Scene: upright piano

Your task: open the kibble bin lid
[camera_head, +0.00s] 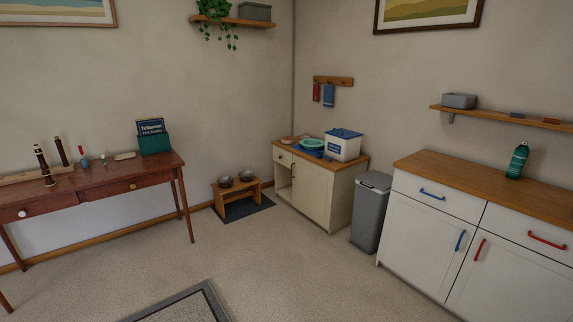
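A white bin with a blue lid (343,147) and a blue label stands on the small cream cabinet in the corner; it looks like the kibble bin. Its lid (345,133) appears shut. A tall grey bin (369,215) with a closed grey lid stands on the floor between this cabinet and the long white one. I cannot read a label on either bin. Neither of my grippers shows in this view.
The cream cabinet (335,197) also holds a teal bowl (312,143) and small items. Raised bowls stand on a wooden stand (238,191) on a dark mat. A red-brown desk (110,180) is left, white cabinets (416,224) right. Middle floor is clear.

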